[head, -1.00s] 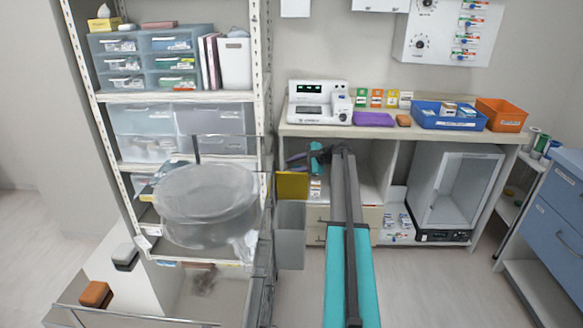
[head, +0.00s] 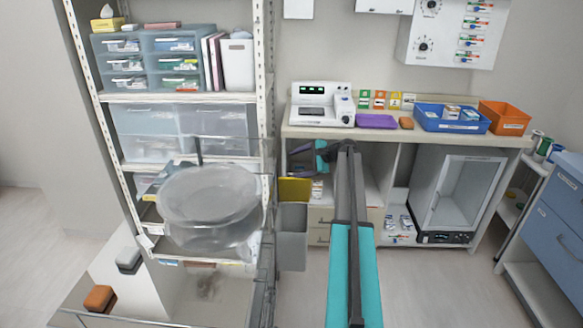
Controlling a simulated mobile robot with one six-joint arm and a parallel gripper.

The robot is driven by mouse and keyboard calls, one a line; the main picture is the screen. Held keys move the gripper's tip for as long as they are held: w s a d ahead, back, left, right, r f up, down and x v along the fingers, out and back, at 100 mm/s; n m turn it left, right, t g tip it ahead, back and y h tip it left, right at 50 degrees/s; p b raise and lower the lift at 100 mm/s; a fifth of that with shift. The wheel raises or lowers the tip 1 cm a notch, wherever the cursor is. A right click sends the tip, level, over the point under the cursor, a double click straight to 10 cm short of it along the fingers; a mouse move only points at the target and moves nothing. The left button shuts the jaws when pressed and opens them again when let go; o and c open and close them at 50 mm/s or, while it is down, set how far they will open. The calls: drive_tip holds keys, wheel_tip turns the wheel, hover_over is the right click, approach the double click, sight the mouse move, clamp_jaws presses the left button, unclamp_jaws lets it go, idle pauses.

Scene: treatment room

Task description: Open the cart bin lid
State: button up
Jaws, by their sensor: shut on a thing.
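The cart bin (head: 292,240) is a grey, narrow box at the right side of the metal-railed cart, left of my arm. Its yellow lid (head: 295,191) shows above the bin's rim as a raised, tilted panel. My gripper (head: 298,166) is small and dark at the end of my arm, just above the lid's top edge. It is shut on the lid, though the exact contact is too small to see. The inside of the bin is hidden.
A clear round drum (head: 209,205) stands left of the bin in front of the shelf rack (head: 180,97). A counter (head: 400,133) with a white device (head: 321,106) and trays stands behind my arm. Floor is clear at the lower right.

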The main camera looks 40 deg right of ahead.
drive_tip(key=shift+o, duration=0.9)
drive_tip(key=s+d+r+h, duration=0.1)
drive_tip(key=s+d+r, duration=0.2)
drive_tip(key=d, duration=0.1)
drive_tip(key=shift+d, duration=0.35)
drive_tip(key=shift+s+d+r+t+p, duration=0.3)
drive_tip(key=shift+s+d+r+p, duration=0.05)
drive_tip(key=shift+r+p, duration=0.15)
drive_tip(key=shift+c, duration=1)
drive_tip(key=v, duration=0.2)
drive_tip(key=shift+s+r, duration=0.2)
drive_tip(key=shift+r, duration=0.1)
drive_tip(key=c, duration=1.1)
drive_tip(key=shift+o, duration=0.2)
drive_tip(key=shift+s+d+r+p, duration=0.3)
drive_tip(key=shift+d+r+p, duration=0.05)
drive_tip(key=shift+r+p, duration=0.15)
drive_tip(key=shift+s+d+r+p, duration=0.35)
drive_tip(key=shift+r+p, duration=0.1)
drive_tip(key=shift+r, duration=0.1)
drive_tip(key=shift+s, duration=0.1)
drive_tip(key=b+v, duration=0.1)
drive_tip(key=v, duration=1.2)
drive_tip(key=shift+s+d+r+b, duration=0.2)
drive_tip(key=shift+d+b, duration=0.05)
drive_tip(key=shift+b, duration=0.05)
